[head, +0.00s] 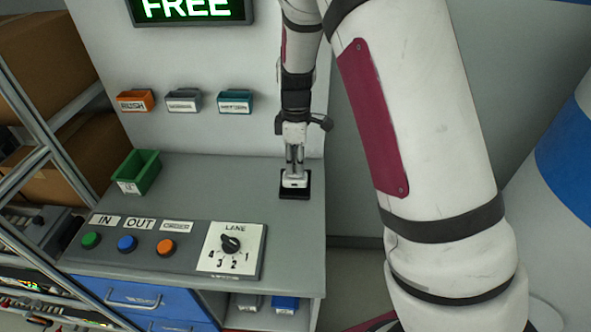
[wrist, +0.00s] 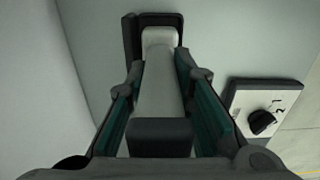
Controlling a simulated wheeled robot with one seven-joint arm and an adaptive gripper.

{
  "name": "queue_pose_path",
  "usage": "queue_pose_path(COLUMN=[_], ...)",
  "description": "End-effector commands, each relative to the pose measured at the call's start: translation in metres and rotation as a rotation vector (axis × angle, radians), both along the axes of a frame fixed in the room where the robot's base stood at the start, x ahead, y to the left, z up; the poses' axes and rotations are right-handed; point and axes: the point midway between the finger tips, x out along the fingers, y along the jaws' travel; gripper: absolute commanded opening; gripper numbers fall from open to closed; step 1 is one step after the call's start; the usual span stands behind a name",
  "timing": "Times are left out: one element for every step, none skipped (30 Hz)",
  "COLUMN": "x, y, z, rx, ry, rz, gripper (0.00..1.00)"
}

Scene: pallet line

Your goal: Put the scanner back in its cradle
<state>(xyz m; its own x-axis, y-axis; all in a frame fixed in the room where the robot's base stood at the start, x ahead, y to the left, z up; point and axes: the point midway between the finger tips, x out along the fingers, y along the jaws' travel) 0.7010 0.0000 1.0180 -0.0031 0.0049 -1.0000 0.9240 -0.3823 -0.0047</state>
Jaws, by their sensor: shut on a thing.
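The scanner (wrist: 160,80) is a pale grey-white body with a dark block at its near end. My gripper (head: 294,160) points down over the right part of the bench and is shut on the scanner. In the wrist view its teal-padded fingers lie along both sides of the scanner. The cradle (head: 296,195) is a black holder on the bench top, directly under my gripper. In the head view the scanner's white lower end (head: 294,180) is at the cradle. In the wrist view the cradle's dark rim (wrist: 130,40) shows around the scanner's far end. I cannot tell how deep it sits.
A control panel (head: 105,250) with buttons and a lane dial (head: 230,244) is at the bench front. A green bin (head: 138,172) stands at the left. Three small labelled bins, including an orange one (head: 135,100), hang on the back wall. The bench's middle is clear.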

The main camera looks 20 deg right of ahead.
Motion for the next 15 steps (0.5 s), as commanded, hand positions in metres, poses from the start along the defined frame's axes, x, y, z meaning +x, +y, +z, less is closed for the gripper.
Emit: queue_pose_path(x=[-0.001, -0.002, -0.002, -0.002, -0.002, -0.002, -0.002, -0.001, -0.001, -0.001, 0.0, 0.0, 0.0, 0.0, -0.001], y=[0.0, 0.0, 0.0, 0.0, 0.0, 0.0, 0.0, 0.0, 0.0, 0.0, 0.0, 0.0, 0.0, 0.001, 0.001], z=[-0.004, -0.008, -0.014, -0.017, -0.022, -0.026, -0.028, -0.03, -0.031, -0.031, -0.031, -0.031, -0.031, -0.031, -0.031], rx=[-0.001, -0.001, -0.002, -0.002, -0.002, -0.001, -0.002, -0.002, -0.001, 0.0, 0.0, 0.0, 0.0, 0.0, 0.0], ry=[0.003, 0.004, 0.003, 0.003, 0.004, 0.002, 0.001, 0.001, -0.001, -0.001, -0.001, -0.001, -0.001, -0.001, -0.001], rz=[0.001, 0.0, -0.001, 0.0, 0.001, 0.0, 0.0, 0.001, 0.001, 0.001, 0.001, 0.001, 0.001, 0.001, 0.001], gripper=[0.0, 0.0, 0.0, 0.0, 0.0, 0.0, 0.0, 0.0, 0.0, 0.0, 0.0, 0.0, 0.0, 0.0, 0.28])
